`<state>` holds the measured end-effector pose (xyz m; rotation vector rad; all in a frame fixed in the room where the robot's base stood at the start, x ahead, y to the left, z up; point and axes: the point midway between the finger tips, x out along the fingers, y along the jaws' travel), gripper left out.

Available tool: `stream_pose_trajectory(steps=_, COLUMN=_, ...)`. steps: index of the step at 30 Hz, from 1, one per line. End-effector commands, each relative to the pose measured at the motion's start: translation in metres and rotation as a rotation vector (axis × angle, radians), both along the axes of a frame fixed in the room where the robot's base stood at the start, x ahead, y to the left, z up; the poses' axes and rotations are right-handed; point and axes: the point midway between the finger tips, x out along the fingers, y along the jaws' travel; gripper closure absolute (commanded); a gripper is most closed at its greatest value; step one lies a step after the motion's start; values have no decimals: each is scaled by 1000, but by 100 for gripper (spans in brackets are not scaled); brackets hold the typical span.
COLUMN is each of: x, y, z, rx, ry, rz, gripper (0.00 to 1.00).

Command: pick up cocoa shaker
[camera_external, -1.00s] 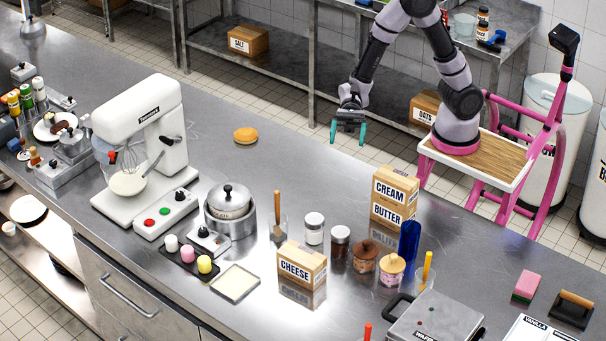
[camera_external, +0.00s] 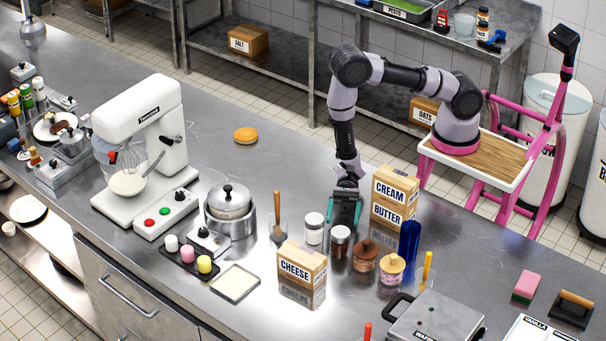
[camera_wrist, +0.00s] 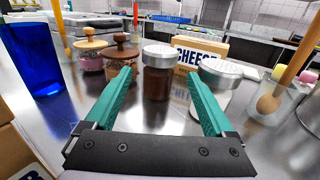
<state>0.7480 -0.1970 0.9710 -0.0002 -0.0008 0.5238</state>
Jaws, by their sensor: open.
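The cocoa shaker looks to be the small jar with dark brown contents and a metal lid (camera_external: 339,242), upright on the steel counter. It also shows in the wrist view (camera_wrist: 157,78), ahead of and between the two fingers, apart from them. My gripper (camera_external: 345,210) is open and empty, low over the counter just behind the jar; its teal fingers also show in the wrist view (camera_wrist: 160,95). A similar shaker with pale contents (camera_external: 314,229) stands just left of the brown one; in the wrist view it is behind the right finger (camera_wrist: 221,72).
The cream and butter boxes (camera_external: 395,199) and blue bottle (camera_external: 409,241) stand right of my gripper. Two wooden-topped jars (camera_external: 365,258) (camera_external: 391,270) stand right of the brown shaker. The cheese box (camera_external: 302,266) is in front.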

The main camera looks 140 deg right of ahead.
Motion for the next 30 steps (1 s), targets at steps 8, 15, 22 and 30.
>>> stream_pose_trajectory(steps=8, x=22, y=14, z=-1, rx=0, ry=0, rz=2, gripper=12)
stream_pose_trajectory(steps=15, x=52, y=31, z=-5, rx=-1, ry=-1, rz=2, gripper=12)
stream_pose_trajectory(steps=22, x=59, y=34, z=-5, rx=0, ry=1, rz=-1, gripper=12)
stream_pose_trajectory(steps=30, x=59, y=34, z=-5, rx=0, ry=1, rz=-1, gripper=73)
